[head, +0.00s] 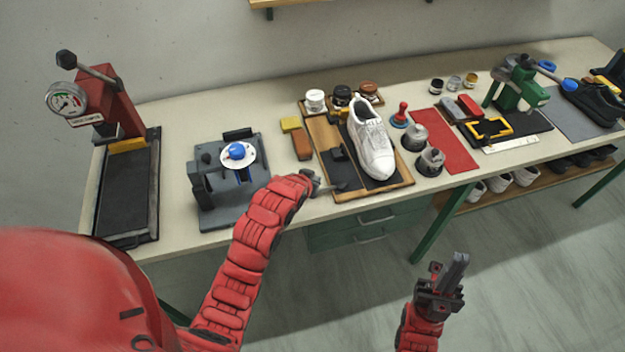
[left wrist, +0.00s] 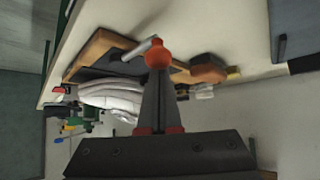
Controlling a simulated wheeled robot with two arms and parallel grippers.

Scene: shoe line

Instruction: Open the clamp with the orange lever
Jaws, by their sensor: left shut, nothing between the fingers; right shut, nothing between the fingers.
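In the left wrist view an orange ball knob (left wrist: 158,54) on a short grey lever (left wrist: 138,48) shows right at the tips of my left gripper's fingers (left wrist: 159,85). I cannot tell whether they touch it. In the head view my left gripper (head: 318,184) is shut and empty at the near left edge of the wooden board (head: 376,194). The orange knob is hidden there behind my gripper and arm. A small black block (head: 338,154) sits on the board beside a white shoe (head: 370,140). My right gripper (head: 455,269) is shut and empty, in front of the table over the floor.
A brown brush (head: 301,144) and a yellow block (head: 290,124) lie left of the board. A grey fixture with a blue knob (head: 237,151) and a red press (head: 112,98) stand further left.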

